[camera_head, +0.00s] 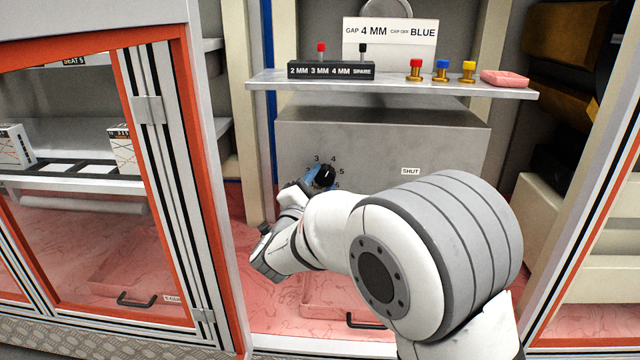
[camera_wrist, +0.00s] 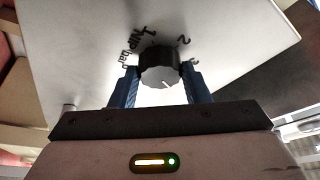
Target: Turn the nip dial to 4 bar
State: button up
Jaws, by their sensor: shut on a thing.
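The nip dial (camera_head: 326,174) is a round black knob on the front of a grey box, with numbers such as 3, 4 and 5 printed around it. In the wrist view the dial (camera_wrist: 160,68) shows a pale face with a short white line near its lower edge. "NIP bar", 1 and 2 are printed beside it. I cannot tell which number the line marks. My gripper (camera_head: 313,178) reaches the dial from the lower left. Its blue fingers stand on both sides of the knob, shut on it. My gripper and arm hide the lower part of the scale.
A shelf (camera_head: 430,86) above the dial holds a black gauge block (camera_head: 331,70), several coloured knobs, a pink block (camera_head: 504,78) and a "GAP 4 MM" sign (camera_head: 390,42). A "SHUT" label (camera_head: 411,171) is right of the dial. An orange-framed door (camera_head: 195,190) stands at left.

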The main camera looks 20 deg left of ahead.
jog(key=shift+f, duration=0.1)
jog(key=o, duration=1)
jog(key=shift+c, duration=0.2)
jog(key=p+v, duration=0.2)
jog(key=v, duration=0.6)
jog(key=shift+w+d, duration=0.1)
jog(key=shift+w, duration=0.05)
